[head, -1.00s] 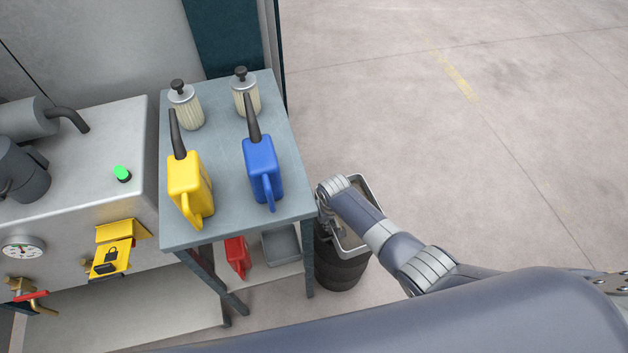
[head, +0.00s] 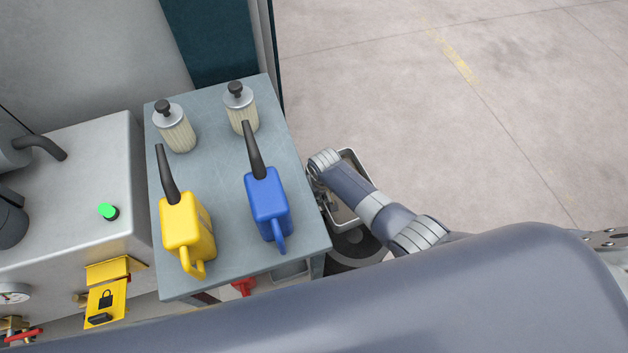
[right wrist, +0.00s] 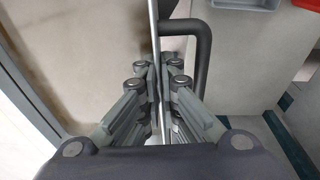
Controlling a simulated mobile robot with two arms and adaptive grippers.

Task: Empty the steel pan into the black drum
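The steel pan (head: 343,217) is a shallow metal tray beside the right edge of the bench in the head view. My right gripper (head: 317,188) is at its left side, with the fingers mostly hidden by my wrist. In the right wrist view the right gripper (right wrist: 157,75) is closed on a thin upright metal edge, apparently the pan's wall (right wrist: 154,25). The black drum (head: 357,252) stands below the pan, its round top partly covered by the pan and my arm. The pan's contents cannot be made out. My left gripper is out of view.
The machine (head: 80,190) stands at left. Floor (head: 450,120) at right is clear.

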